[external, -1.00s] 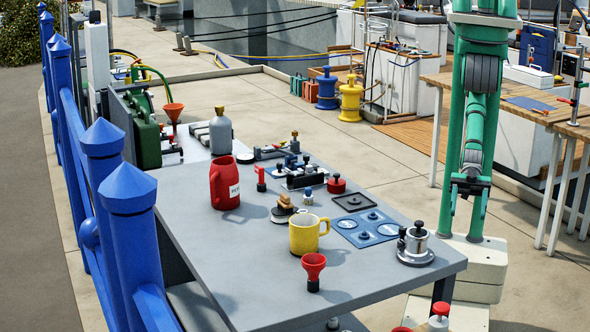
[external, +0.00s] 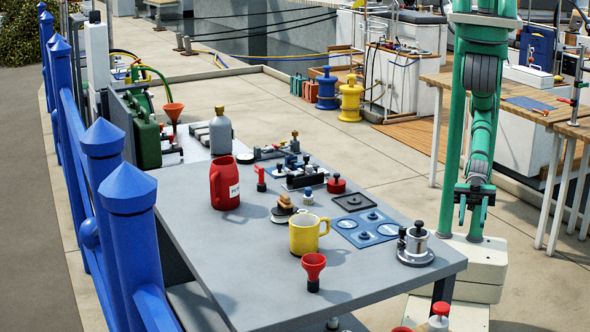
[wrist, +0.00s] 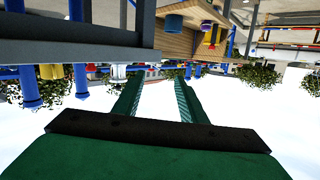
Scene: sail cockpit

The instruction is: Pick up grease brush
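My gripper (external: 472,216) hangs beside the right edge of the grey table (external: 270,285) in the external view, apart from everything on it. In the wrist view its two green fingers (wrist: 158,88) are spread, with nothing between them. I cannot pick out the grease brush for sure. A small tan, wood-coloured piece on a dark round base (external: 284,205) stands mid-table, left of the yellow mug, and may be it. No brush shows in the wrist view, which looks past the underside of a table.
Blue posts (external: 131,230) line the left. A wooden bench (external: 560,118) stands to the right of my arm.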

